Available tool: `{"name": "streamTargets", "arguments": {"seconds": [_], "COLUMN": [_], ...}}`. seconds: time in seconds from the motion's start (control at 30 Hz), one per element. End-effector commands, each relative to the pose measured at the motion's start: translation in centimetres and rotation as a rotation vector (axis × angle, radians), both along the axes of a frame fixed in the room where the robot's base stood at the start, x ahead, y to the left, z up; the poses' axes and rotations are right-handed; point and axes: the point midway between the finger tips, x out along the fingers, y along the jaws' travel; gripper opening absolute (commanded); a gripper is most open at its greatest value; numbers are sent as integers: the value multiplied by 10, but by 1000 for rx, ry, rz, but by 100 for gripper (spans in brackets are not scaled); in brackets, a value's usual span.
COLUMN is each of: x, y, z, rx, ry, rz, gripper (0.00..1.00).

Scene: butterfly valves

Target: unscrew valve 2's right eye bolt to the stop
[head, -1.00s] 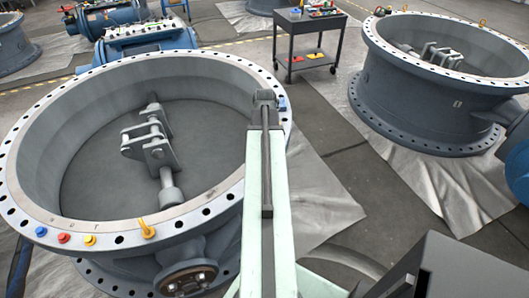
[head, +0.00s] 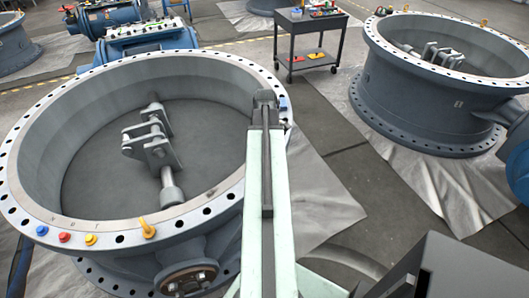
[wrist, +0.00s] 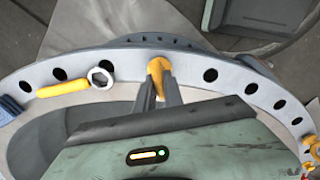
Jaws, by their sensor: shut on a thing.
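The near valve is a wide grey open ring; its pale bolt-hole rim (head: 30,213) shows in the head view. My arm reaches over its right side, hiding my gripper there. In the wrist view my gripper (wrist: 159,88) is shut on a yellow eye bolt (wrist: 157,65) standing on the rim (wrist: 215,75). The fingers hide the bolt's lower part. Another yellow eye bolt (head: 148,228) stands on the front rim in the head view. I cannot read a number on the near valve.
A yellow-handled tool (wrist: 65,88) with a ring end and a blue block (wrist: 8,108) lie on the rim left of my gripper. Blue, red and yellow knobs (head: 64,238) sit on the front rim. A second valve (head: 425,95) and a tool cart (head: 310,45) stand behind.

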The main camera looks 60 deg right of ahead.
Motion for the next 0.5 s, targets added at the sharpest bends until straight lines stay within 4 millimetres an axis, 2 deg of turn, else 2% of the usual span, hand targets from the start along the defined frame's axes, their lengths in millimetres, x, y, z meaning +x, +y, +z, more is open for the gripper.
{"name": "streamTargets", "arguments": {"seconds": [0.5], "x": [3], "y": [-1], "z": [1], "rx": [-2], "ry": [-9], "rz": [75], "gripper": [0]}}
